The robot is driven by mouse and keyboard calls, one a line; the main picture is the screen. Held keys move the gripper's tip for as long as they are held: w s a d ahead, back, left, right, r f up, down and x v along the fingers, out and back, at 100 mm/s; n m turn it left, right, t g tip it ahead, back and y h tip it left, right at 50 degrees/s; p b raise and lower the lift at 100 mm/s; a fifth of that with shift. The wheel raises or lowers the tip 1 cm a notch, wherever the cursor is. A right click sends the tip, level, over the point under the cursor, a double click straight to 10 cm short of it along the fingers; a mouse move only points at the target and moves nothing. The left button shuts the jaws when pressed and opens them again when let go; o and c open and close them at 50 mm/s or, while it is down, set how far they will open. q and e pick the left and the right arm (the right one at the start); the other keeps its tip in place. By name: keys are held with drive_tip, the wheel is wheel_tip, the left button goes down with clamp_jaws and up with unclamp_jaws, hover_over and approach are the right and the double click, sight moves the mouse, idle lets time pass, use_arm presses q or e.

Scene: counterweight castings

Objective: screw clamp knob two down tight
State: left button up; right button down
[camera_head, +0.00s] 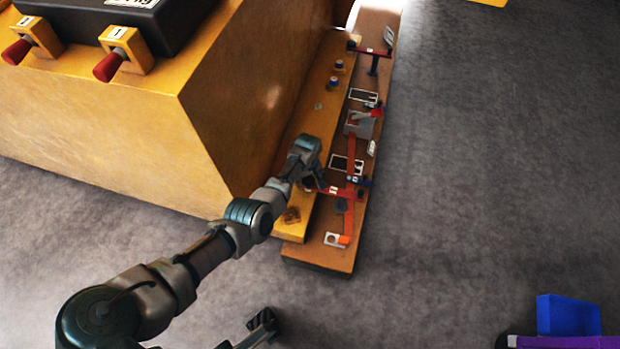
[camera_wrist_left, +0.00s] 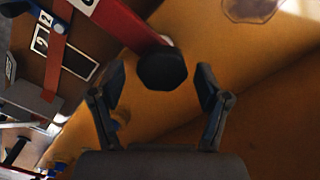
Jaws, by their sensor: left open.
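In the left wrist view a black round knob (camera_wrist_left: 163,69) sits at the end of a red clamp arm (camera_wrist_left: 122,20). My left gripper (camera_wrist_left: 160,76) is open, with one finger on each side of the knob and visible gaps to both. A plate reading 2 (camera_wrist_left: 41,39) lies beside a red strap at upper left. In the head view my left gripper (camera_head: 311,180) is at the near red clamp bar (camera_head: 335,191), over the yellow ledge. The gripper hides the knob there, and the knob's height above the ledge cannot be told.
A second red clamp bar (camera_head: 369,50) stands at the far end of the brown board (camera_head: 310,254). A large yellow casting (camera_head: 150,130) rises left of the ledge. Blue knobs (camera_head: 334,82) stand on the ledge. A blue bin (camera_head: 568,315) is at lower right.

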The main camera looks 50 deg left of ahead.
use_arm(q)
drive_tip(key=shift+c, duration=1)
drive_tip(key=c, duration=1)
drive_tip(key=shift+m, duration=0.3)
drive_tip(key=m, duration=0.5)
drive_tip(key=shift+w+r, duration=0.1)
drive_tip(key=shift+w, duration=0.05)
drive_tip(key=m, duration=0.3)
drive_tip(key=shift+m, duration=0.3)
drive_tip(key=shift+w+m, duration=0.1)
drive_tip(key=shift+m, duration=1.1)
drive_tip(key=shift+r, duration=0.1)
